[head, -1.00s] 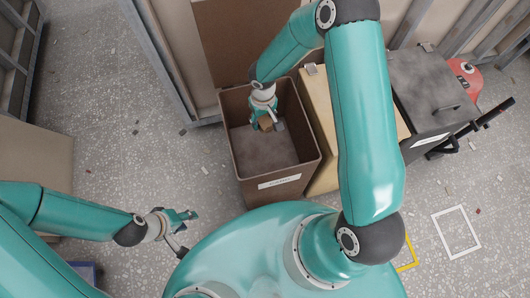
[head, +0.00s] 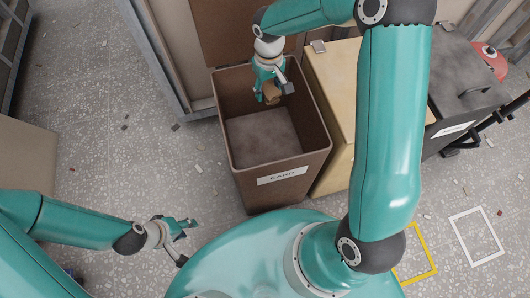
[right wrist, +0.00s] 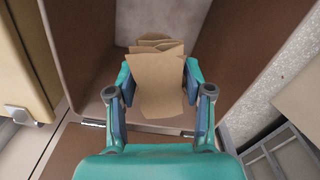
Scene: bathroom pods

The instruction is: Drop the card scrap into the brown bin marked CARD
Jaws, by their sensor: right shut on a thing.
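The brown bin (head: 240,160) stands open with its lid raised at the back. A white label reading CARD (head: 283,175) is on its front. My right gripper (head: 273,97) is over the back part of the bin's opening, shut on the folded brown card scrap (head: 271,91). In the right wrist view the card scrap (right wrist: 158,85) sits between the two fingers, with the bin's inner walls (right wrist: 85,50) around it. I cannot tell exactly how far it is below the rim. My left gripper (head: 187,224) is empty at the lower left, away from the bin, its fingers apart.
A yellow-tan bin (head: 335,80) stands close against the brown bin's right side. A dark grey bin (head: 465,75) is further right, with a red object (head: 488,62) behind it. A yellow floor frame (head: 418,255) and a white one (head: 476,236) lie at the lower right. The floor at left is mostly clear.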

